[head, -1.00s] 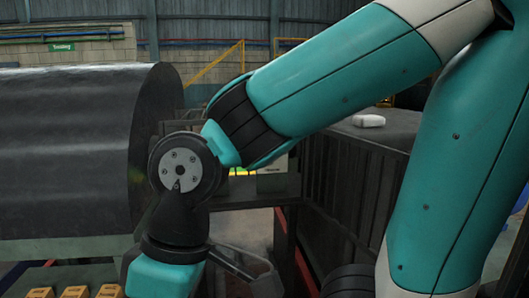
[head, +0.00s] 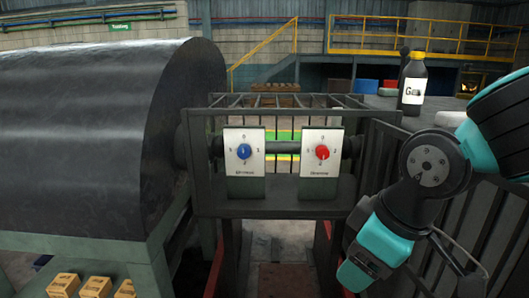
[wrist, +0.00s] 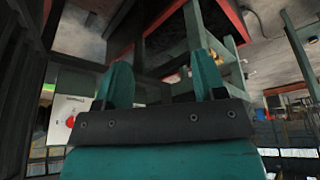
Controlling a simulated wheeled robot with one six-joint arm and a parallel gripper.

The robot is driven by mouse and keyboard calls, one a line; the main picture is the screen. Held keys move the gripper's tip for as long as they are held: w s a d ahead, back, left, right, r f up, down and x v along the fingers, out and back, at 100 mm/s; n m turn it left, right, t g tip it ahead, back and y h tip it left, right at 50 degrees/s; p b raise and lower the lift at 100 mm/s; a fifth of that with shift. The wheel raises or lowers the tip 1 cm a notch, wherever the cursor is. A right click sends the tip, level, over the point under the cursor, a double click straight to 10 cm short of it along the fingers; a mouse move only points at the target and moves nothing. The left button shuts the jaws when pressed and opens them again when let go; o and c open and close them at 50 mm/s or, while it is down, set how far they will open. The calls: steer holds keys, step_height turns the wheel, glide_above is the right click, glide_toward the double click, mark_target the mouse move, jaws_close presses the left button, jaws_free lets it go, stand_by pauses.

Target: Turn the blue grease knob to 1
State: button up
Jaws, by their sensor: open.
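The blue knob (head: 244,151) is on a white plate on the left of two upright boxes, on a stand beside the dark drum. Small marks ring it, but its pointer is too small to read. My gripper (wrist: 163,80) is open, with two teal fingers apart and nothing between them in the wrist view. The blue knob is not seen in that view. In the head view my arm is at the right, apart from the boxes, and its fingers cannot be made out.
A red knob (head: 322,152) is on the right box; what looks like it also shows in the wrist view (wrist: 71,121). The large drum (head: 90,130) fills the left. A dark bottle (head: 413,85) stands at the back right. Yellow blocks (head: 95,287) lie at lower left.

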steer(key=w+a+f+n+t+h, duration=0.1)
steer(key=w+a+n+t, duration=0.15)
steer(key=w, duration=0.35)
steer(key=w+a+f+n+t+h, duration=0.1)
steer(key=w+n+t+h, duration=0.1)
steer(key=w+n, duration=0.35)
steer(key=n+t, duration=1.1)
steer(key=n, duration=0.5)
glide_toward(244, 153)
steer(key=shift+y, duration=0.3)
steer(key=w+p, duration=0.4)
steer(key=w, duration=0.5)
steer(key=shift+w+r+p, duration=0.1)
steer(key=shift+w+p, duration=0.15)
steer(key=shift+p, duration=0.15)
steer(key=c, duration=0.9)
